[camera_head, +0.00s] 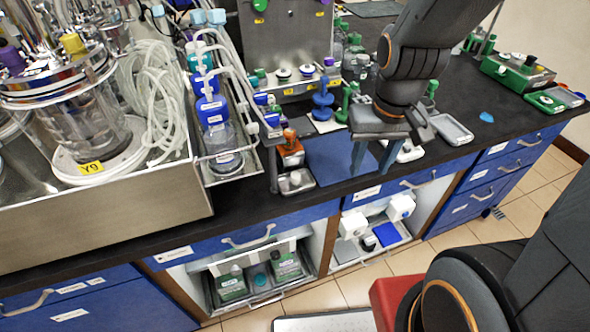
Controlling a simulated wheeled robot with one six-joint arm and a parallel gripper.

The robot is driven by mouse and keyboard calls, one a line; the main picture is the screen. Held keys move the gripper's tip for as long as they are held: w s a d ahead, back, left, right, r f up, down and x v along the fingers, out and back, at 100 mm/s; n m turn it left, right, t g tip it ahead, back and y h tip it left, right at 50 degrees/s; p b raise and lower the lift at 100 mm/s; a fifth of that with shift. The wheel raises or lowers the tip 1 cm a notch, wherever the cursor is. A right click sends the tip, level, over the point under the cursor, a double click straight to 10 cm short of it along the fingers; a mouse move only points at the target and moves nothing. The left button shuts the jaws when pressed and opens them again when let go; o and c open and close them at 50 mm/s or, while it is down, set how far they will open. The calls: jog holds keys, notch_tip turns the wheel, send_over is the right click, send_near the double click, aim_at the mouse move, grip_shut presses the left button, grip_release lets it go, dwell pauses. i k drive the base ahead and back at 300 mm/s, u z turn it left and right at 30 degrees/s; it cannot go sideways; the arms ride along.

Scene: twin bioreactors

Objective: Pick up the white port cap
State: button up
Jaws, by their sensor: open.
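My gripper (371,168) hangs over the right side of the blue mat (325,160) on the black bench. Its two blue-grey fingers point down and are spread, with nothing seen between them. I cannot pick out the white port cap with certainty. A small metal tray (298,182) at the mat's left front corner holds small pale grey-white pieces, too small to identify. A white item (410,152) lies just right of the fingers, partly hidden by my gripper.
A glass bioreactor vessel (75,120) with tubing stands at left. Blue-capped bottles (213,112) stand in a metal tray beside it. An orange-and-black item (290,150) stands left of the mat. A white-rimmed dish (452,130) and green racks (517,75) lie at right.

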aim_at(295, 176)
jog(key=z, duration=0.05)
jog(key=k, duration=1.1)
jog(key=u, duration=0.9)
jog(key=i, duration=1.15)
jog(key=u, duration=0.15)
